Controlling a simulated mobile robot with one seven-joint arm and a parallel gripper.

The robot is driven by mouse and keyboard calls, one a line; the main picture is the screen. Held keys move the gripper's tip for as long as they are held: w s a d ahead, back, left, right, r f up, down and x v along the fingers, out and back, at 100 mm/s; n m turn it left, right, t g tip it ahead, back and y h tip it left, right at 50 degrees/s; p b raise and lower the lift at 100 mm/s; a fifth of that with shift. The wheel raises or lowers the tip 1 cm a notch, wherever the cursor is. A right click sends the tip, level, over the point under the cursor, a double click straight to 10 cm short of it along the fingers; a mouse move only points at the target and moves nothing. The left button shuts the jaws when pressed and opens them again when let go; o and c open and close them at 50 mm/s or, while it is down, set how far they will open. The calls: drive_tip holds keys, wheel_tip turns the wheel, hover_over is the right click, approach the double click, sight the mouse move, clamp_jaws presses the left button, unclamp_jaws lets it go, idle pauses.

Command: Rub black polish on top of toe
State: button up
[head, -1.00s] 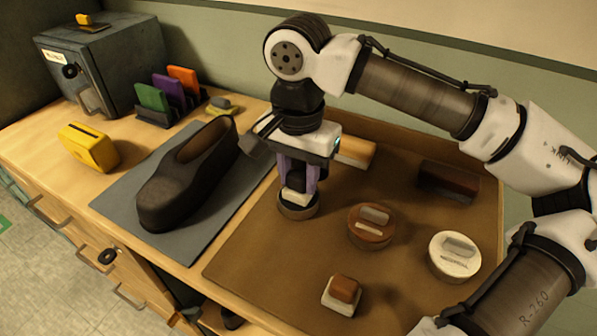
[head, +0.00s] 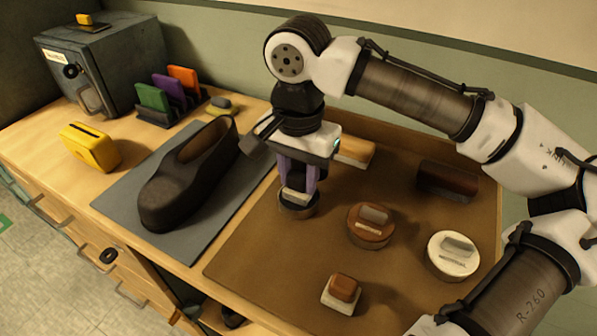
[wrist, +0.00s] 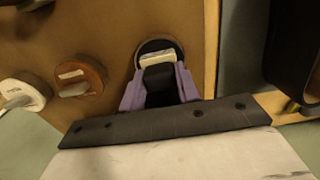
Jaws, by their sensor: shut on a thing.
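A dark shoe (head: 185,180) lies on a grey mat (head: 125,205), its rounded toe toward the front left. My gripper (head: 298,188) is right of the shoe, pointing down over a round tin (head: 299,210) with a dark inside. In the wrist view, my purple fingers (wrist: 160,88) are shut on a black block (wrist: 158,78) with a pale piece (wrist: 70,70) at its end, inside the tin's rim. The fingers partly hide the block and the tin. I cannot tell whether the pale piece touches the polish.
A brown tin (head: 371,226) and a white tin (head: 453,256), each with a block on top, stand on the brown tray (head: 260,255). A small brush-like block (head: 341,293) is at its front. A yellow box (head: 90,147), coloured cards (head: 168,92) and a safe (head: 100,65) are left.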

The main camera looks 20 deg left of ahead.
sight(298, 175)
drive_tip(key=shift+f, duration=0.1)
wheel_tip(298, 175, up, 7)
drive_tip(key=p, duration=0.7)
idle(1.0)
